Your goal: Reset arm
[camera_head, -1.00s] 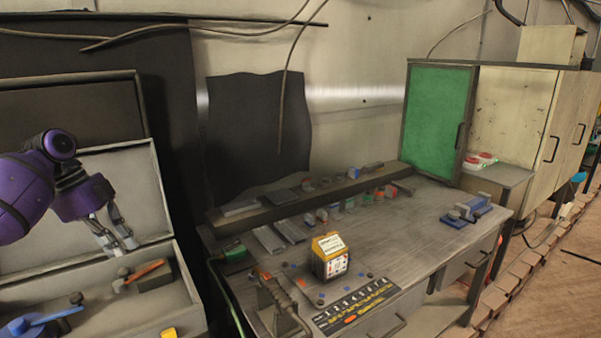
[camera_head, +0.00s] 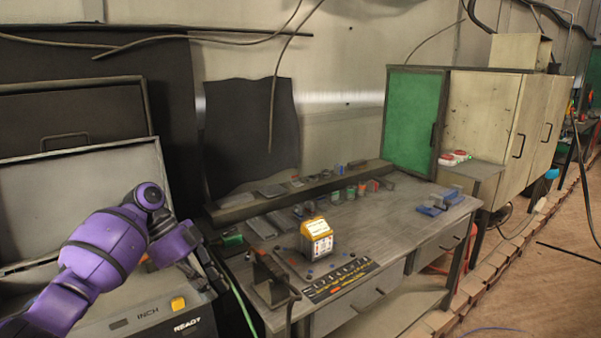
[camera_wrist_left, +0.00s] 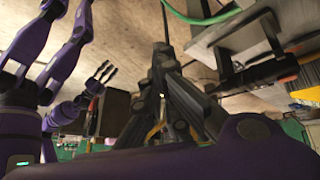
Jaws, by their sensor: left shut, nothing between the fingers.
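My left arm comes in from the left in the head view, low over the open grey case. My left gripper (camera_head: 197,274) points down and away beside the workbench's left end; its fingertips are mostly hidden there. In the left wrist view the dark fingers of the left gripper (camera_wrist_left: 163,62) lie together, shut, with nothing between them. Purple links of my own body show at the left of that view. I do not make out my right gripper in the head view.
The workbench (camera_head: 365,231) holds a yellow-topped box (camera_head: 316,238), a blue vise (camera_head: 438,203) and several small parts. The open case (camera_head: 90,205) is under my left arm. A green-doored cabinet (camera_head: 411,120) stands at the back right.

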